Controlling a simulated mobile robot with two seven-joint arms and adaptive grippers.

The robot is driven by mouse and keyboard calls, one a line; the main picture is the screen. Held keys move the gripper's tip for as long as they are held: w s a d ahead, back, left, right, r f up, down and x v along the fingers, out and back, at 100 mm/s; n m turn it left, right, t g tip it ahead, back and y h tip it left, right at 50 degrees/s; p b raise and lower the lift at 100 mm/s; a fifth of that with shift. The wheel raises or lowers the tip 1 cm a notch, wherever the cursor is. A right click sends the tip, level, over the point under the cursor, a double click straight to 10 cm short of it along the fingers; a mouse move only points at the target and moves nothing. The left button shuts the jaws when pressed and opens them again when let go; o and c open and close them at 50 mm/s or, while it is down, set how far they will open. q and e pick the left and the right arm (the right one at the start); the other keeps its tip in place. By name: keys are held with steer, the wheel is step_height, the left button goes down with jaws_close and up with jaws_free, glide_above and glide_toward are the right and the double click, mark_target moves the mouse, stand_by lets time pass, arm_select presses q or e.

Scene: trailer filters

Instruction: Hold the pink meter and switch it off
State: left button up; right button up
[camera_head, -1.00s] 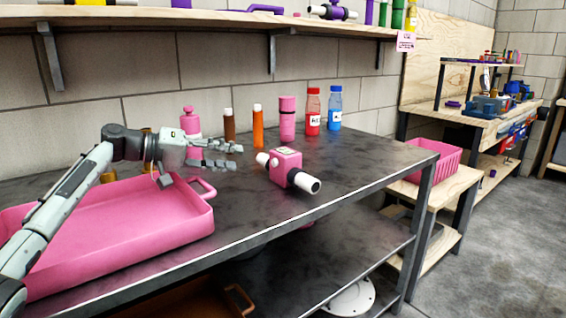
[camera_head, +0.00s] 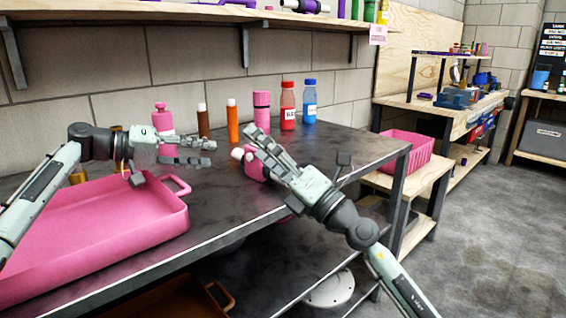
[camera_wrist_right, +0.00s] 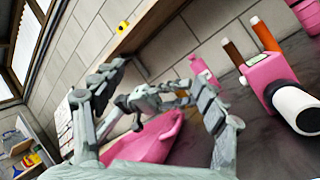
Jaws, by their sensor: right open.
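In the right wrist view, the pink meter (camera_wrist_right: 268,78) is at the right, beyond the right-hand finger and not between the fingers. There, my right gripper (camera_wrist_right: 168,95) is open and empty. My left gripper (camera_head: 206,152) is open and empty above the table, left of the meter, its fingers apart and pointing right.
A large pink tray (camera_head: 166,217) fills the table's left. Behind the meter stand a pink bottle (camera_head: 162,118), brown bottle (camera_head: 203,122), orange bottle (camera_head: 232,122), pink cylinder (camera_head: 262,112), red bottle (camera_head: 288,106) and blue bottle (camera_head: 309,102). A pink basket (camera_head: 407,152) is beyond the table's right end.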

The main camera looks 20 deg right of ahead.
mark_target(264, 165)
steer(key=w+d+f+n+g+h, duration=0.1)
steer(key=w+n+g, duration=0.1)
steer(key=w+d+f+n+g+h, duration=0.1)
steer(key=w+f+n+g, duration=0.1)
steer(key=n, duration=0.1)
steer(key=w+d+f+n+g+h, duration=0.1)
steer(key=w+f+n+g, duration=0.1)
steer(key=w+n, duration=0.1)
steer(key=shift+h, duration=0.4)
steer(key=d+h, duration=0.1)
steer(key=w+d+f+h, duration=0.1)
steer(key=d, duration=0.1)
steer(key=d+f+g+h, duration=0.1)
steer(key=shift+w+d+f, duration=0.1)
steer(key=shift+w+d, duration=0.15)
steer(key=shift+w+f, duration=0.2)
steer(key=shift+w, duration=0.05)
steer(key=shift+x, duration=3.55)
steer(key=shift+f, duration=0.1)
steer(key=c, duration=1.4)
arm_select(q)
jaws_close()
